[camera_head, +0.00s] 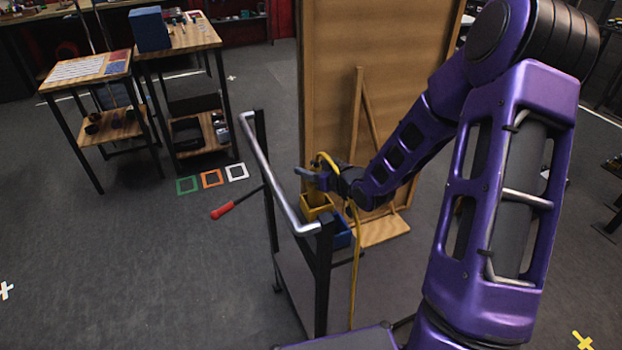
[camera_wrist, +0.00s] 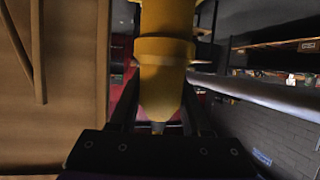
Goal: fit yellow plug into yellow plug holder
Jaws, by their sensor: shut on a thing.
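My gripper (camera_head: 322,180) is shut on the yellow plug, above the cart in the head view. The yellow plug (camera_wrist: 165,75) fills the upper middle of the wrist view, between my two dark fingers. A yellow cable (camera_head: 354,270) arches over my gripper and hangs down beside the cart. The yellow plug holder (camera_head: 318,212) is a small yellow box just below my gripper, behind the cart's handle. The plug's lower end is at or just above the holder; I cannot tell whether it is inside. A blue holder (camera_head: 341,240) sits beside the yellow one.
The cart's metal handle bar (camera_head: 272,175) runs close to the left of my gripper. A red-handled bar (camera_head: 222,211) sticks out left. A wooden panel (camera_head: 335,90) stands just behind.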

